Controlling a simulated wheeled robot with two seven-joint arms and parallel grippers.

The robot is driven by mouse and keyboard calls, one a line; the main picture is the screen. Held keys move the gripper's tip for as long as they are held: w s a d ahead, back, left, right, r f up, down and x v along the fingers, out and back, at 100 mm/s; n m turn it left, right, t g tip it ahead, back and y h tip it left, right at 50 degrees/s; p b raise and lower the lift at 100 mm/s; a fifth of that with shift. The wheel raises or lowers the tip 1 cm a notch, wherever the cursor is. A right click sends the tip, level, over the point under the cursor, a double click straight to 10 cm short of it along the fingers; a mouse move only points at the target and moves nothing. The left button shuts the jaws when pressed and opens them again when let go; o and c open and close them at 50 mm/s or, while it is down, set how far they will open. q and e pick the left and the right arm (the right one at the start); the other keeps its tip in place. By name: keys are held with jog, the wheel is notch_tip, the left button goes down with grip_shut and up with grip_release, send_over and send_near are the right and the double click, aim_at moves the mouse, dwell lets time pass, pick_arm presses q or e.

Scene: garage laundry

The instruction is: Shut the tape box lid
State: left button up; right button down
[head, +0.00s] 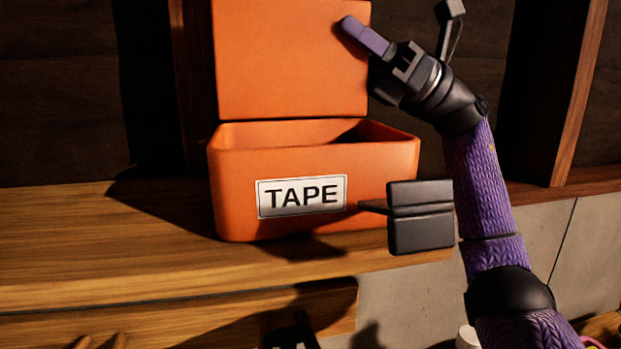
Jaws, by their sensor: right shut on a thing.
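The orange tape box (235,195) stands on a wooden shelf, with a white TAPE label (301,196) on its front. Its orange lid (290,60) stands upright behind the opening, so the box is open. The lid's top edge is cut off by the picture. My right gripper (352,28) is at the lid's upper right edge, its purple finger lying against it, shut on the lid. The far finger is hidden.
The wooden shelf (90,240) is clear to the left of the box. A dark grey block (420,232) with a thin bar shows in front of the box's right front corner. A wooden post (578,95) stands at the right. A lower wooden surface (300,308) lies below.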

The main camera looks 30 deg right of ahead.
jog(key=shift+s+a+f+n+g+b, duration=0.25)
jog(key=shift+s+n+g, duration=0.55)
jog(key=shift+n+g, duration=0.85)
jog(key=shift+s+a+f+n+g+b, duration=0.1)
jog(key=shift+s+a+n+g, duration=0.2)
jog(key=shift+s+n+g, duration=1.25)
jog(key=shift+s+a+f+n+g+b, duration=0.2)
jog(key=shift+n+g, duration=0.5)
jog(key=shift+n, duration=1.9)
jog(key=shift+w, duration=0.15)
jog(key=shift+c, duration=2.4)
grip_release()
jog(key=s+d+p, duration=0.2)
jog(key=d, duration=0.4)
jog(key=shift+d, duration=0.35)
